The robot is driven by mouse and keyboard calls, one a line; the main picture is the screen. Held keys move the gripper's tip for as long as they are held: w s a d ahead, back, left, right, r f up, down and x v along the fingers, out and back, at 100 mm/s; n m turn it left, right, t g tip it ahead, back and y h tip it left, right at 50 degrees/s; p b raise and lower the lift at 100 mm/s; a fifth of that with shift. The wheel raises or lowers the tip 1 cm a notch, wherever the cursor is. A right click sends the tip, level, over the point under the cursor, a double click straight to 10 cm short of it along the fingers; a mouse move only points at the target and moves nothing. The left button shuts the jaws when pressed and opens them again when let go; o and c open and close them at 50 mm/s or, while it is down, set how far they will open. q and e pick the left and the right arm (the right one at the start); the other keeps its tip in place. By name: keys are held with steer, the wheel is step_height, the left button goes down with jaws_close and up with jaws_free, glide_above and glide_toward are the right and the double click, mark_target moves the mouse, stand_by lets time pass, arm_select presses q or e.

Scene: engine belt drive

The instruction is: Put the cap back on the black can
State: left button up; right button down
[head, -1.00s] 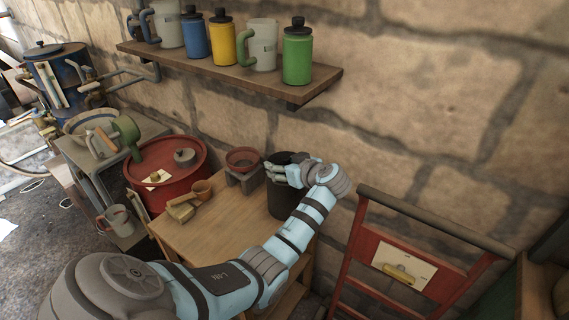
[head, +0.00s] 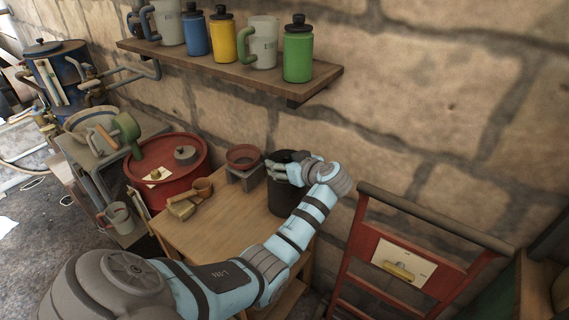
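The black can (head: 283,200) stands upright on the wooden table, near the wall. My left gripper (head: 272,171) is at the can's top, in front of its near upper side. A dark round top (head: 284,156) shows just behind the fingers; I cannot tell whether it is the cap or the can's own rim. The wrist hides the can's upper right side. The fingers are too small to tell whether they are open or shut. My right gripper is not in view.
A red bowl on a grey block (head: 243,157) is left of the can. A red barrel (head: 150,190) stands beside the table. A shelf with bottles (head: 230,70) hangs above; a red hand truck (head: 420,240) stands right.

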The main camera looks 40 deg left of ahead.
arm_select(q)
steer(key=shift+f+b, duration=0.5)
steer(key=shift+f, duration=0.1)
steer(key=o, duration=1.1)
steer(key=shift+c, duration=0.2)
